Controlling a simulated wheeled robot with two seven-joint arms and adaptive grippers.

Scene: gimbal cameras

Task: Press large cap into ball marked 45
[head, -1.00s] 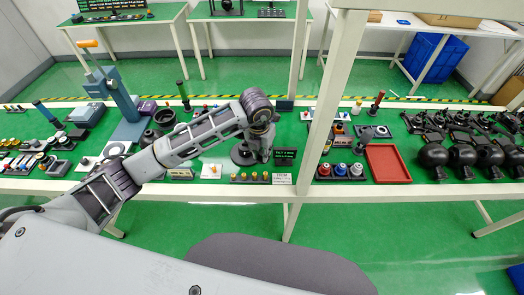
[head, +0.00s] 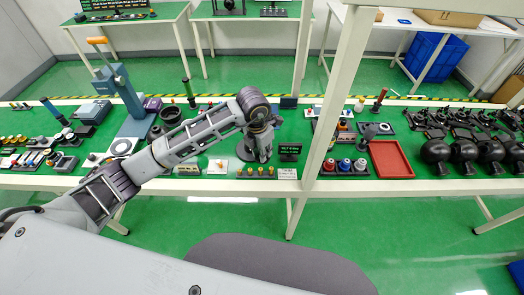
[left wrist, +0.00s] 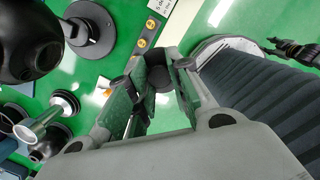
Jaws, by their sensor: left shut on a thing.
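My left gripper (head: 264,155) is over the front part of the green bench, in front of a round dark base (head: 245,150). In the left wrist view the left gripper (left wrist: 157,88) is shut on a small dark round piece (left wrist: 158,77), probably the large cap; the fingers hide part of it. Several black balls (head: 436,150) sit at the right of the bench. A black ball (left wrist: 30,45) also shows close by in the left wrist view. No marking 45 is readable on any ball. A dark jointed part at the wrist view's right edge may be my right gripper.
A red tray (head: 390,158) lies right of the white post (head: 338,85). A small black sign (head: 290,150) is right of my gripper. A press (head: 118,85) stands at left.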

